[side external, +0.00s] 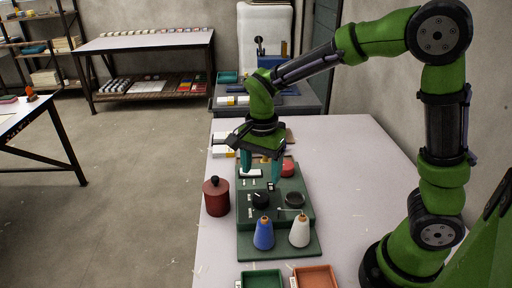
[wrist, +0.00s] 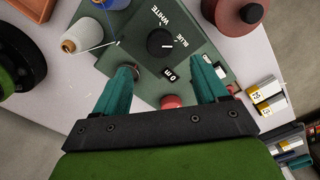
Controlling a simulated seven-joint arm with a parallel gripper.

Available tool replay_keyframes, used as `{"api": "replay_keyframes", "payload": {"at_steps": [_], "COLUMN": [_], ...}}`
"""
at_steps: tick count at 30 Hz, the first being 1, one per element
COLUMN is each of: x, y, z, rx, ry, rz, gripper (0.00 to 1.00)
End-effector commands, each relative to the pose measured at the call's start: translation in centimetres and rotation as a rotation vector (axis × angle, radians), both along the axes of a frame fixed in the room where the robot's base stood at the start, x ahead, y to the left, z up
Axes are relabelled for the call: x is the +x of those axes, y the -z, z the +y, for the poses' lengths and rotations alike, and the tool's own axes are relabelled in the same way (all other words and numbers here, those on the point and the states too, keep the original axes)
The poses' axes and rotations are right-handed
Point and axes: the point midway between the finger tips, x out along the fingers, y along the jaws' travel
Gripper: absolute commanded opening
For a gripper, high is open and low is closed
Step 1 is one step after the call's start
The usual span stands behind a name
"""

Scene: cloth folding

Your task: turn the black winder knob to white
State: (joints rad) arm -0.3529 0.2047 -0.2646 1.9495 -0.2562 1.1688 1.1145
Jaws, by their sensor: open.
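The black winder knob (side external: 260,200) sits on a green winder panel (side external: 246,222). In the wrist view the knob (wrist: 160,42) lies between the printed words WHITE and BLUE, and its small white mark appears to point toward BLUE. My gripper (side external: 260,172) is pointed down over the back part of the panel. In the wrist view my gripper (wrist: 163,80) has its two teal fingers wide apart with nothing between them. The knob is ahead of the fingertips, apart from them. A blue thread cone (side external: 264,236) and a white thread cone (side external: 300,232) stand at the panel's front.
A dark red lidded canister (side external: 216,197) stands left of the panel. A red button (side external: 288,168) and a dark round part (side external: 295,200) are on its right. Green (side external: 262,280) and orange (side external: 315,278) trays lie in front. The table is clear to the right.

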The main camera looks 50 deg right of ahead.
Motion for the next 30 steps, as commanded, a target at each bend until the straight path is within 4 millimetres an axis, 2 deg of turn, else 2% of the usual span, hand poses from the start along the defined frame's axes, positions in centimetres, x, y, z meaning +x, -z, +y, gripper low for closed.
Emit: {"api": "replay_keyframes", "payload": {"at_steps": [1, 6, 12, 18, 25, 26, 30], "x": [-0.1, -0.1, 0.0, 0.0, 0.0, 0.0, 0.0], "y": [1.2, 4.8, 7.6, 8.6, 8.7, 8.7, 8.7], "z": [-0.1, -0.1, 0.0, 0.0, 0.0, 0.0, 0.0], "rx": [-0.002, -0.001, 0.000, 0.000, 0.000, 0.000, 0.000], "ry": [0.000, 0.001, 0.000, 0.000, 0.000, -0.001, -0.001], "rz": [0.007, 0.006, 0.002, 0.000, -0.001, -0.001, -0.001], "gripper": [0.73, 0.73, 0.73, 0.73, 0.73, 0.71, 0.50]}}
